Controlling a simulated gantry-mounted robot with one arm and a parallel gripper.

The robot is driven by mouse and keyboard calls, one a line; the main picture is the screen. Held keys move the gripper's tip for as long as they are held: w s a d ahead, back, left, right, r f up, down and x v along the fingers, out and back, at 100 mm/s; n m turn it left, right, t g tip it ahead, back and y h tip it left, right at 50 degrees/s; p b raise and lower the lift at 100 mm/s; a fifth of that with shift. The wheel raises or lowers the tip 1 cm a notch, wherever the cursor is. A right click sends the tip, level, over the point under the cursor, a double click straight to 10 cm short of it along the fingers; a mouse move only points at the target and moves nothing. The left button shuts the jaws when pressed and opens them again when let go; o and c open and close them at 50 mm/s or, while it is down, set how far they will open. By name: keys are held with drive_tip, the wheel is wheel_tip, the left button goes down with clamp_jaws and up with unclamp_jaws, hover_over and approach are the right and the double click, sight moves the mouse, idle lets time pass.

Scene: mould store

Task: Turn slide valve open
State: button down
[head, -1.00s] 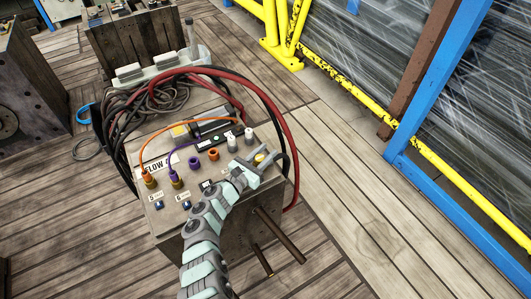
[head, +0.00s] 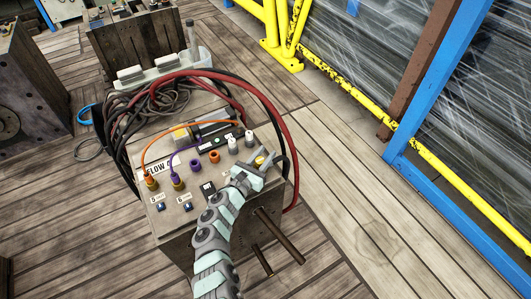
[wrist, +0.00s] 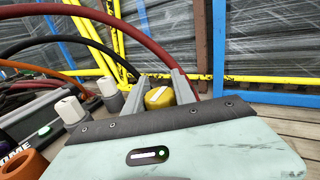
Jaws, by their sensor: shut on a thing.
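A yellow knob (wrist: 159,97), which appears to be the slide valve, sits at the right end of a grey block (head: 186,222) on the wooden floor. In the head view my gripper (head: 266,160) is at the block's top right corner and largely hides the yellow part. In the wrist view my gripper's two grey fingers (wrist: 163,92) stand on either side of the yellow knob, which is held between them. A pale line crosses the knob. Its lower part is hidden by my gripper's body.
Two white knobs (head: 241,141) stand just left of my gripper, with orange and purple fittings further left. Red hoses (head: 291,150) and black hoses loop close behind and right of my gripper. Two dark rods (head: 280,236) stick out of the block's front right.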

sight(257, 164)
drive_tip(key=c, duration=1)
unclamp_jaws()
drive_tip(key=shift+c, duration=0.2)
drive_tip(key=shift+s+a+r+p, duration=0.2)
drive_tip(key=shift+s+a+p, duration=0.15)
drive_tip(key=shift+s+p, duration=0.2)
drive_tip(key=p+v, duration=0.4)
drive_tip(key=v, duration=0.4)
drive_tip(key=shift+s+a+f, duration=0.1)
drive_tip(key=shift+s+a, duration=0.15)
drive_tip(key=shift+a, duration=0.05)
drive_tip(key=shift+s+a+f, duration=0.15)
drive_tip(key=shift+s+a, duration=0.1)
drive_tip(key=shift+s, duration=0.1)
